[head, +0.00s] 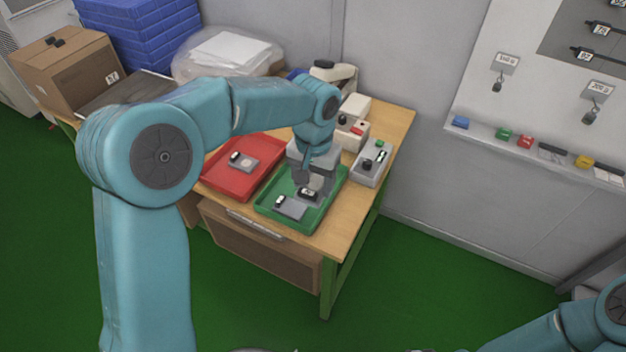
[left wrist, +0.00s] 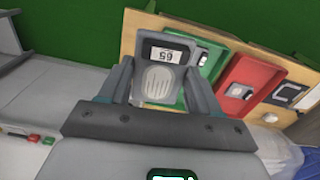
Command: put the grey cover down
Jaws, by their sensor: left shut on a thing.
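The grey cover (left wrist: 158,82) has a pale ribbed oval and a label reading 65. In the left wrist view it sits between the two fingers of my left gripper (left wrist: 160,88), which is shut on it. In the head view my left gripper (head: 314,180) points down over the green tray (head: 337,197), whose edge also shows in the left wrist view (left wrist: 212,62). I cannot tell whether the cover touches the tray. Another grey part (head: 290,208) with a small white-and-black piece lies at the tray's front. My right gripper is out of view.
A red tray (head: 220,165) holding a grey device stands left of the green tray. A grey control box (head: 371,163) is to the right. A white device (head: 350,130) stands behind, by the wall. The table's front edge is close to the green tray.

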